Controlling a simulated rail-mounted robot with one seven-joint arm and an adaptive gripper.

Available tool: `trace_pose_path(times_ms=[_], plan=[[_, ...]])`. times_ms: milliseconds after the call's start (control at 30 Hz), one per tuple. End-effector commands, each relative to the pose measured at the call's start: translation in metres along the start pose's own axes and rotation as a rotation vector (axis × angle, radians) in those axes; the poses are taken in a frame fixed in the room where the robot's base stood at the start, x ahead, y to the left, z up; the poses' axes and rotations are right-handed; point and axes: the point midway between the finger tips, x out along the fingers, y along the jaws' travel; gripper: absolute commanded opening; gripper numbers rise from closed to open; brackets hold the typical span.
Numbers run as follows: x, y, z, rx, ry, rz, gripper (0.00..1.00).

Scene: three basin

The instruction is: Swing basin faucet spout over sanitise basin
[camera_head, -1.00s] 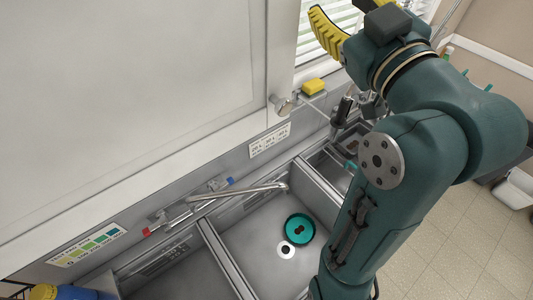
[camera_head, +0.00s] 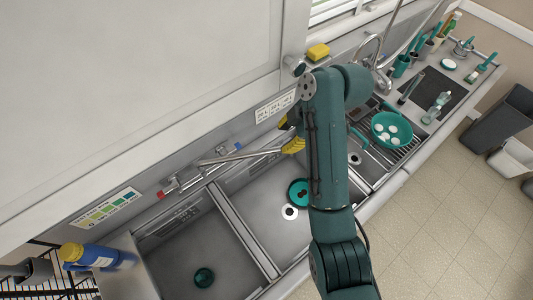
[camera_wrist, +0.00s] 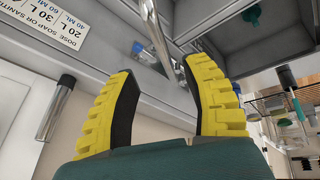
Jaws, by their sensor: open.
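The silver faucet spout (camera_head: 243,155) runs to the right from the wall-mounted faucet body, close to the wall over the back of the middle basin (camera_head: 255,197). The left basin (camera_head: 180,255) lies empty of the spout. My gripper (camera_head: 288,135) is open at the spout's free end, partly hidden by my arm. In the wrist view, my two yellow fingers stand apart (camera_wrist: 163,75), and the spout's shiny tube (camera_wrist: 160,35) reaches down between them, nearer the right finger. I cannot tell whether it touches. No basin label naming sanitise is readable.
A yellow sponge (camera_head: 318,51) sits on the ledge above a wall knob. A green round item (camera_head: 298,192) lies in the middle basin.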

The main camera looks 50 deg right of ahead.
Motion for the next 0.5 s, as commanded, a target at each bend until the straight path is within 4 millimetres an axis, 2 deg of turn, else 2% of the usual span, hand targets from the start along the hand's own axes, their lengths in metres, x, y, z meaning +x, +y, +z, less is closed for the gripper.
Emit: trace_pose_path(times_ms=[33, 133, 167, 400, 500], plan=[[0.019, -0.001, 0.003, -0.001, 0.000, 0.000, 0.48], [0.041, -0.001, 0.001, -0.001, 0.000, -0.001, 0.48], [0.044, 0.000, -0.001, 0.000, 0.000, -0.002, 0.48], [0.094, 0.000, -0.001, 0.002, -0.001, 0.000, 0.48], [0.107, 0.001, -0.001, 0.002, -0.001, 0.001, 0.48]])
